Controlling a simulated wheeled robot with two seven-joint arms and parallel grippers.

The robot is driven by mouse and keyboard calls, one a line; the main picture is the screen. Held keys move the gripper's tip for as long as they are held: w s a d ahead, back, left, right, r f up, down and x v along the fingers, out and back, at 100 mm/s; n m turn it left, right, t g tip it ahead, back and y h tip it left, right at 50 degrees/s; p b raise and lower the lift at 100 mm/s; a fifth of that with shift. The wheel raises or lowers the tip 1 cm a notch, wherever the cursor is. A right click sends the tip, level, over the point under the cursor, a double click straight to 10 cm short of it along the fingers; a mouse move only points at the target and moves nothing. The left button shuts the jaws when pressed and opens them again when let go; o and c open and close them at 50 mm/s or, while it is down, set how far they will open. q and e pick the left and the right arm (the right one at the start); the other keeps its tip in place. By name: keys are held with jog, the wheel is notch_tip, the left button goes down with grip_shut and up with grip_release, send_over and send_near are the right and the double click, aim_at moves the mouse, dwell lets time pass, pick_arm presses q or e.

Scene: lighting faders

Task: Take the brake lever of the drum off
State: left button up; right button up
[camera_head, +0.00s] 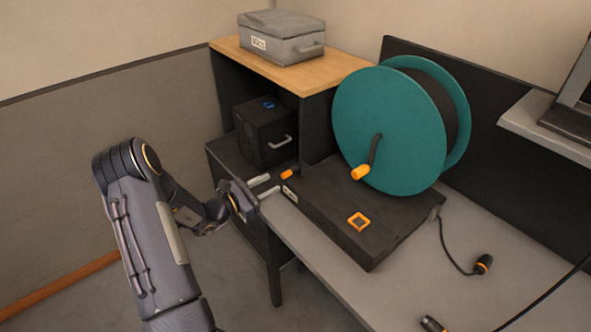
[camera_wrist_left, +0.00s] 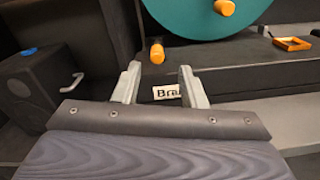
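The teal drum (camera_head: 372,105) stands upright on a black base (camera_head: 345,205). The brake lever, with an orange grip (camera_head: 287,174), is at the base's left end, beside a white label (camera_head: 290,194). In the left wrist view, the lever's orange grip (camera_wrist_left: 157,52) shows just beyond the fingertips, above the label (camera_wrist_left: 167,91), which reads "Bra" with the rest hidden by a finger. My left gripper (camera_head: 270,185) is open, its fingers pointing at the lever, with nothing between them. It also shows in the wrist view (camera_wrist_left: 160,70). My right gripper is not in view.
A crank with an orange handle (camera_head: 360,172) is on the drum's face. An orange square frame (camera_head: 358,221) lies on the base. A black box with a handle (camera_head: 263,132) stands left of the drum. Cables with orange-banded connectors (camera_head: 483,264) lie on the grey table at right.

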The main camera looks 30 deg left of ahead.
aim_at(286, 175)
pick_arm(q)
jog(key=p+x, duration=0.1)
jog(key=x, duration=0.6)
jog(key=shift+w+f+p, duration=0.2)
jog(key=shift+w+p, duration=0.15)
jog(key=shift+w, duration=0.1)
jog(key=shift+a+y, duration=0.1)
jog(key=shift+y, duration=0.2)
grip_shut()
